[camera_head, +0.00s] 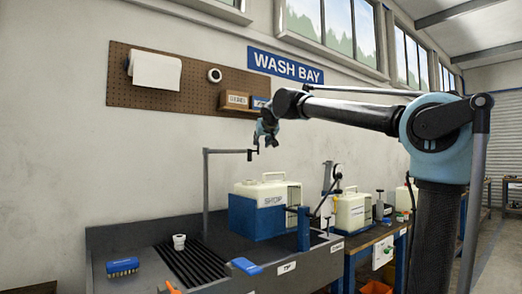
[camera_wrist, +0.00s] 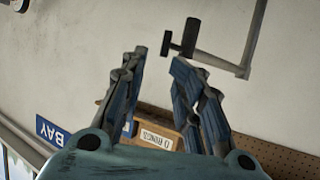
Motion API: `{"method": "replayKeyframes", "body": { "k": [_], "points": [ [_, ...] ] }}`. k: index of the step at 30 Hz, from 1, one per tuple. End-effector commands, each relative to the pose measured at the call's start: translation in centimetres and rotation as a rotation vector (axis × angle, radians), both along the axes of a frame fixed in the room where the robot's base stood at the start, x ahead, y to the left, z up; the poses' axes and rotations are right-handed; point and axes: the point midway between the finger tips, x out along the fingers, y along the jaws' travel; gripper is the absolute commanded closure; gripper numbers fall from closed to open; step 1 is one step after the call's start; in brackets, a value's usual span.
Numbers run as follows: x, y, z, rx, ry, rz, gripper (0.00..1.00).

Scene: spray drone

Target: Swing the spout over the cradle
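The spout (camera_head: 228,151) is a thin grey pipe running right from the top of an upright post beside the basin. Its dark T-shaped end shows in the wrist view (camera_wrist: 181,40), just beyond my right-hand fingertip. My gripper (camera_head: 262,146) is beside the spout's end; the wrist view (camera_wrist: 158,58) shows its fingers apart with nothing between them. A blue box-like holder (camera_head: 250,218), apparently the cradle, carries a cream tank (camera_head: 270,188) with a handle. The spout's end appears above the tank's left part in the head view; I cannot tell its depth.
A grey wash basin (camera_head: 135,232) has a ribbed rack. A pegboard (camera_head: 200,88) is on the wall behind. More cream tanks stand on the bench (camera_head: 360,241) at right.

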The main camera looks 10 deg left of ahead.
Motion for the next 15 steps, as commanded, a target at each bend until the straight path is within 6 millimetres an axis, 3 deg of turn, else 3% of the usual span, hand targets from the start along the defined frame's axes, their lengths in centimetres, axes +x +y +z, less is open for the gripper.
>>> {"method": "replayKeyframes", "body": {
  "k": [6,15],
  "points": [
    [-2.5,-0.7,1.2,0.001,-0.002,0.003,0.71],
    [-3.2,-0.9,1.5,0.003,-0.002,0.004,0.71]
  ]
}}
